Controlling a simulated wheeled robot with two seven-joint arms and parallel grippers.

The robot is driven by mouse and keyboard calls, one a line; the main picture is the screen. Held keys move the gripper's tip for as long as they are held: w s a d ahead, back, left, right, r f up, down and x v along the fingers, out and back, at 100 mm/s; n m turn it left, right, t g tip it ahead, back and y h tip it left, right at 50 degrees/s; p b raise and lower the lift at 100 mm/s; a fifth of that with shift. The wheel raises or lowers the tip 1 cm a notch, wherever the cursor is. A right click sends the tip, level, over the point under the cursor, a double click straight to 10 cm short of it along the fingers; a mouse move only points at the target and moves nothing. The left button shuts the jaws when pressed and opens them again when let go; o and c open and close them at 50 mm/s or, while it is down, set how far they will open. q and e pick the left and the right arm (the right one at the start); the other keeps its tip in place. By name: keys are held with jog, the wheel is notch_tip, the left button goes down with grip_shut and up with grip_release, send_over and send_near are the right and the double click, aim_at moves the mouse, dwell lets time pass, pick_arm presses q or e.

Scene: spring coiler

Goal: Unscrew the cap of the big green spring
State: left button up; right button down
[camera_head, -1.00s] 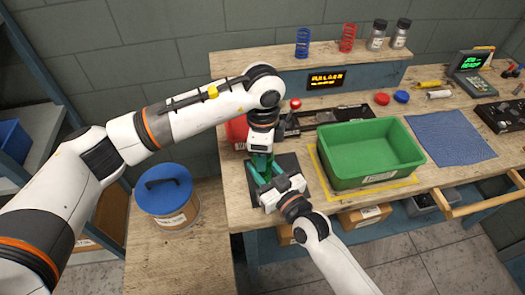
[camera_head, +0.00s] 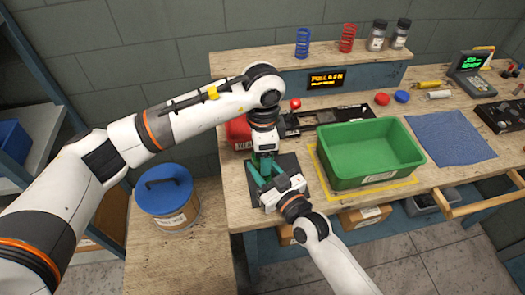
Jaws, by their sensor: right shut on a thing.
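The big green spring (camera_head: 264,165) stands on a dark mat (camera_head: 290,164) on the workbench, mostly hidden by my two grippers. My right gripper (camera_head: 256,175) comes in from the lower right with teal fingers and is shut on the green spring, low down. My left gripper (camera_head: 264,156) points down from above onto the top of the spring; its fingers are largely hidden, so I cannot tell whether it is open or shut. The cap cannot be made out under the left gripper.
A green bin (camera_head: 345,172) stands right of the grippers, with a blue cloth (camera_head: 450,138) beyond it. A red container (camera_head: 238,128) is close behind the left wrist. Blue and red springs (camera_head: 302,42) stand on the back shelf. A blue-lidded tub (camera_head: 166,190) is at left.

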pick_arm(q)
notch_tip(320, 180, up, 4)
jog(key=shift+r, duration=0.2)
jog(key=shift+c, duration=0.5)
jog(key=m, duration=0.5)
jog(key=shift+r, duration=0.2)
jog(key=m, duration=0.7)
jog(key=shift+r, duration=0.3)
jog(key=m, duration=0.5)
jog(key=shift+d+r, duration=0.1)
jog(key=shift+r, duration=0.05)
jog(key=m, duration=0.7)
jog(key=shift+r, duration=0.25)
jog(key=m, duration=0.5)
jog(key=shift+r, duration=0.15)
jog(key=m, duration=0.7)
jog(key=shift+r, duration=0.25)
jog(key=m, duration=0.6)
jog(key=shift+r+m, duration=0.25)
jog(key=shift+m, duration=0.15)
jog(key=m, duration=0.5)
jog(key=shift+r+m, duration=0.15)
jog(key=shift+m, duration=0.45)
jog(key=shift+f, duration=4)
